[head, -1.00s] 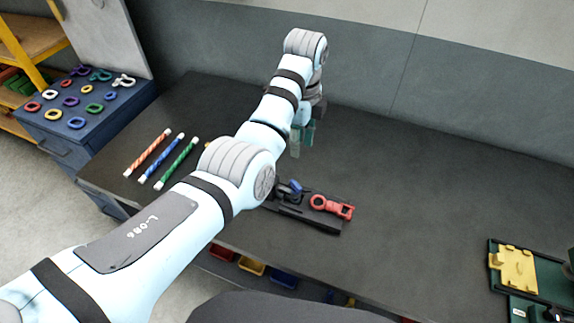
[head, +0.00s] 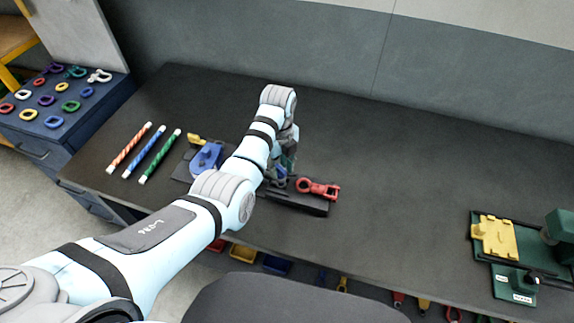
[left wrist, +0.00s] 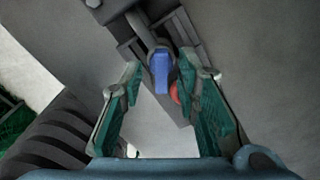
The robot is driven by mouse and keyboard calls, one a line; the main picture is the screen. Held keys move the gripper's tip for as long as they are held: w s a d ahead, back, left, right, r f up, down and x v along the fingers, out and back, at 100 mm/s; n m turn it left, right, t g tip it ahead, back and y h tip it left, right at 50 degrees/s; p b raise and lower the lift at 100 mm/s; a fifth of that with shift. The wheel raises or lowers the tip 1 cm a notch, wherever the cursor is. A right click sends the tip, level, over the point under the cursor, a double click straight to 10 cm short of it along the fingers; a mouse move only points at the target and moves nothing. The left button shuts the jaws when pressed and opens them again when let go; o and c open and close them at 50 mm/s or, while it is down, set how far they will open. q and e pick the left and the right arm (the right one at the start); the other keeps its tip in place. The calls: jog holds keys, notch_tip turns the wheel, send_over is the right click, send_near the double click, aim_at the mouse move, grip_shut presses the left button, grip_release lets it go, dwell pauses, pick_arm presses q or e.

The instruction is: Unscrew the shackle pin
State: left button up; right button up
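The shackle (left wrist: 143,30) is dark grey and sits in a black holder (head: 300,203) near the table's front edge. Its blue pin head (left wrist: 161,68) shows in the left wrist view between my fingertips. My left gripper (left wrist: 160,72) is open, with one green finger on each side of the blue head; I cannot tell whether they touch it. In the head view my left gripper (head: 288,164) points down just above the holder, and my arm and gripper hide most of the shackle. My right gripper is not in view.
A red ring-ended fitting (head: 318,188) lies on the holder's right part. A blue device (head: 206,156) and three striped rods (head: 154,152) lie to the left. A green station with a yellow plate (head: 495,238) stands far right. The table's middle is clear.

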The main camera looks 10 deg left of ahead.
pick_arm(q)
jog(key=shift+c, duration=0.6)
grip_shut()
jog(key=shift+d, duration=0.1)
